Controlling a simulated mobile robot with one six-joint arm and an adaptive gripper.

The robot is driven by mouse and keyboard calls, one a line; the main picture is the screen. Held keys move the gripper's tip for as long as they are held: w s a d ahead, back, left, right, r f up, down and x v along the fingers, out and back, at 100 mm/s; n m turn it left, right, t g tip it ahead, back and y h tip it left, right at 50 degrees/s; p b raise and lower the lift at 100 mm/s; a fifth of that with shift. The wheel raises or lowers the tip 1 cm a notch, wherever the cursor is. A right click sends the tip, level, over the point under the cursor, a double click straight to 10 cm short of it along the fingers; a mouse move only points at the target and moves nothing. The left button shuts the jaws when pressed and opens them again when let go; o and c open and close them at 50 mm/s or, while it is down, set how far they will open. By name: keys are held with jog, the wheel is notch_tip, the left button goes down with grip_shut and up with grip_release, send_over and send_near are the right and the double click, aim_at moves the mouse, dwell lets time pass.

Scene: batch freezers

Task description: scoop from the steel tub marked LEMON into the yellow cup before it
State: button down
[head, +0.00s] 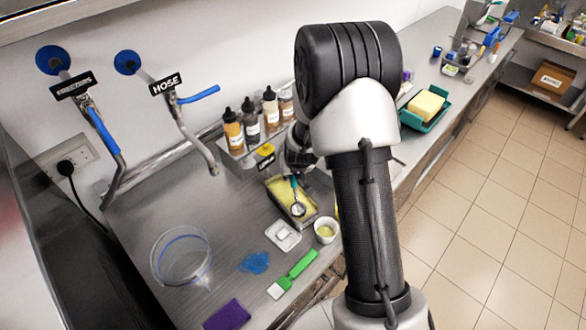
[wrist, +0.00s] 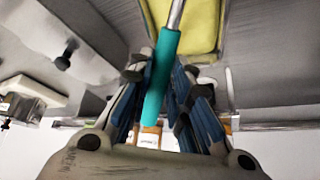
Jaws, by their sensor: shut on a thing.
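The tub's yellow contents show at the top of the wrist view (wrist: 203,28). My gripper (wrist: 160,88) is shut on the teal handle of a scoop (wrist: 159,75). In the head view the scoop's round metal head (head: 298,209) is over or in the tub's near end; I cannot tell which. A small pale cup (head: 325,239), yellowish inside, stands just in front of the tub. My arm hides most of the gripper.
A white square dish (head: 283,236), a green-handled spatula (head: 293,273), a blue patch (head: 255,263), a clear bowl (head: 181,257) and a purple cloth (head: 227,315) lie at the near left. Several bottles (head: 252,119) stand behind the tub. Hose taps (head: 185,125) are on the wall.

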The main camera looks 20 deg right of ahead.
jog(key=shift+w+d+r+p, duration=0.1)
jog(key=shift+w+r+p, duration=0.2)
jog(key=shift+r+p, duration=0.7)
jog(key=shift+w+r+p, duration=0.25)
jog(key=shift+r+p, duration=0.65)
jog(key=shift+p, duration=0.1)
jog(key=shift+w+p, duration=0.1)
jog(key=shift+p, duration=0.5)
jog(key=p, duration=0.4)
jog(key=shift+w+d+r+g+p, duration=0.1)
jog(key=shift+w+g+p, duration=0.2)
jog(key=shift+w, duration=0.05)
jog(key=p, duration=0.6)
jog(key=shift+w+g, duration=0.1)
jog(key=shift+g, duration=0.3)
jog(key=shift+p, duration=0.5)
jog(key=shift+w+y+p, duration=0.3)
jog(key=shift+w+p, duration=0.05)
jog(key=shift+p, duration=0.55)
jog(key=shift+p, duration=0.3)
jog(key=g+p, duration=0.1)
jog(key=p, duration=0.2)
jog(key=shift+w+d, duration=0.15)
jog(key=shift+w, duration=0.05)
